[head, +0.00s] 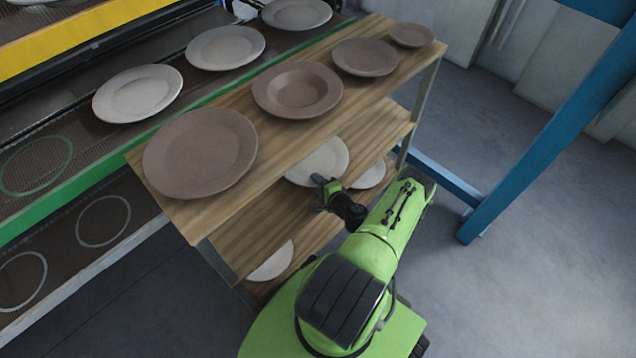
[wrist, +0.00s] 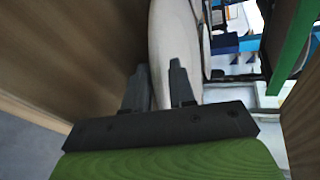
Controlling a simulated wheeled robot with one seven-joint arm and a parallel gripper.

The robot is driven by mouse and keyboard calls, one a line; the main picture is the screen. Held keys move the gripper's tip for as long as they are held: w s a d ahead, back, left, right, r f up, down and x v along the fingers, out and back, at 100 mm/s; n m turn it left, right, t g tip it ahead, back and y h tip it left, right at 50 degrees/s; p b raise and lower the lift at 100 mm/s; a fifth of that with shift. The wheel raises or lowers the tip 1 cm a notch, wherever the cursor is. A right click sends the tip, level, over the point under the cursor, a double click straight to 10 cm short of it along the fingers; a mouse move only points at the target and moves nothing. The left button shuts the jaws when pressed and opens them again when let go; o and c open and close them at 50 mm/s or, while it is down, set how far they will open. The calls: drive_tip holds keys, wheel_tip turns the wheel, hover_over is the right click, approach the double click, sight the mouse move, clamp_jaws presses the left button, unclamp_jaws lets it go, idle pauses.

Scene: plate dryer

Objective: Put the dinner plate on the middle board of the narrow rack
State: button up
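The narrow wooden rack (head: 222,95) has three boards, with its middle board (head: 262,222) below the top one. A pale dinner plate (head: 322,160) is at the middle board, partly hidden by the top board and my gripper. My gripper (head: 322,190) is at the plate's near rim. In the wrist view the plate (wrist: 172,38) appears steeply turned, its rim reaching between my fingers (wrist: 160,75). The fingers stand apart with a gap by the rim, so they look open. Whether the plate touches the board is hard to tell.
Several brown plates, one large (head: 200,152), stand on the top board. Pale plates show lower in the rack, at right (head: 369,175) and left (head: 272,263). The dryer belt (head: 226,48) with pale plates runs behind. A blue post (head: 550,125) stands right.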

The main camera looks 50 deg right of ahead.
drive_tip(key=p+v, duration=0.4)
drive_tip(key=v, duration=0.8)
drive_tip(key=shift+p, duration=0.35)
drive_tip(key=shift+r, duration=0.1)
